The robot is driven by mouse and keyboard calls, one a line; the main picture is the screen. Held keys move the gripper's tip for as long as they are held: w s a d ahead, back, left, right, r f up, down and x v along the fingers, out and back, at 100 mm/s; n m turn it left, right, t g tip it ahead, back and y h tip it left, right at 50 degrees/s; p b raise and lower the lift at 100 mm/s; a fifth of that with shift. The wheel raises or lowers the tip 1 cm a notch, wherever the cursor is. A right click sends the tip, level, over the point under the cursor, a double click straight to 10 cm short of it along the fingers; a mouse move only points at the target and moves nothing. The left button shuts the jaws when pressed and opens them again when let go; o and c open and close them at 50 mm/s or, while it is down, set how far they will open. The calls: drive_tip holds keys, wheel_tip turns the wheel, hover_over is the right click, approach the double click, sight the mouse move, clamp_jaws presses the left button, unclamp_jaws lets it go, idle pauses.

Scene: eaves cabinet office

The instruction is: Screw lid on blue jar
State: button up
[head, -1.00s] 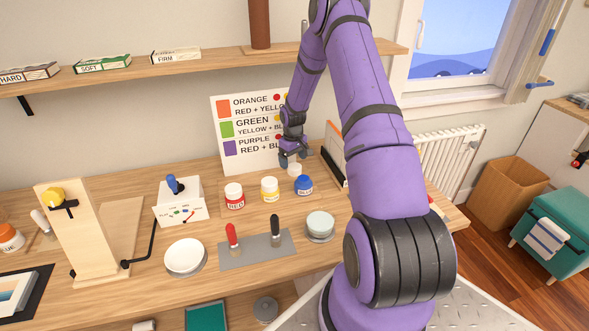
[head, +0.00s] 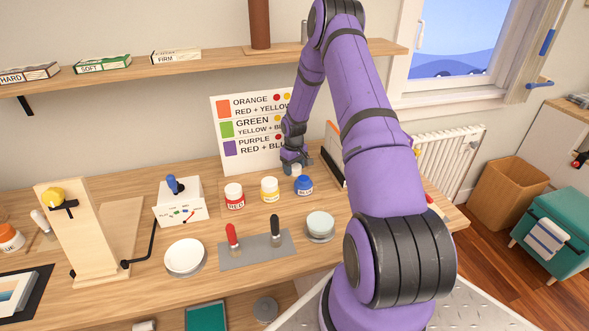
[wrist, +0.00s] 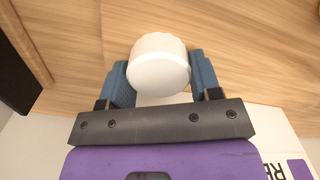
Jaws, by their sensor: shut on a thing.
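The blue jar (head: 303,186) stands upright on the desk at the right end of a row of jars. My gripper (head: 297,168) is just behind it, pointing down close to the jar. In the wrist view my gripper (wrist: 160,84) has its blue fingers on both sides of a round white lid (wrist: 158,64) and is shut on it. The desk shows around the lid. The lid is hard to make out in the head view, and I cannot tell whether it touches anything below. The blue jar is not visible in the wrist view.
The yellow jar (head: 270,189) and red jar (head: 234,196) stand left of the blue jar. A colour-mixing sign (head: 229,165) leans behind. An upright holder (head: 334,155) is close on the right. A grey mat (head: 255,253) with two tools lies in front.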

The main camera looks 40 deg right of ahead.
sight(295, 168)
drive_tip(key=shift+r, duration=0.1)
drive_tip(key=shift+s+a+r, duration=0.1)
drive_tip(key=shift+s+r, duration=0.1)
drive_tip(key=shift+r, duration=0.2)
wheel_tip(295, 168, up, 6)
drive_tip(key=shift+f, duration=0.2)
drive_tip(key=shift+s+a+r, duration=0.25)
drive_tip(key=shift+s+r, duration=0.05)
drive_tip(key=shift+s, duration=0.2)
drive_tip(key=s+a, duration=0.4)
drive_tip(key=s, duration=0.4)
drive_tip(key=s+a, duration=0.4)
drive_tip(key=s, duration=0.4)
drive_tip(key=w+d+r, duration=0.1)
drive_tip(key=w+r, duration=0.1)
drive_tip(key=w+d+r, duration=0.1)
drive_tip(key=w+r, duration=0.1)
drive_tip(key=w, duration=0.1)
drive_tip(key=w+d+r, duration=0.1)
drive_tip(key=w+d, duration=0.1)
drive_tip(key=shift+w+r, duration=0.3)
drive_tip(key=shift+r, duration=0.1)
drive_tip(key=shift+f, duration=0.1)
drive_tip(key=shift+f, duration=2.8)
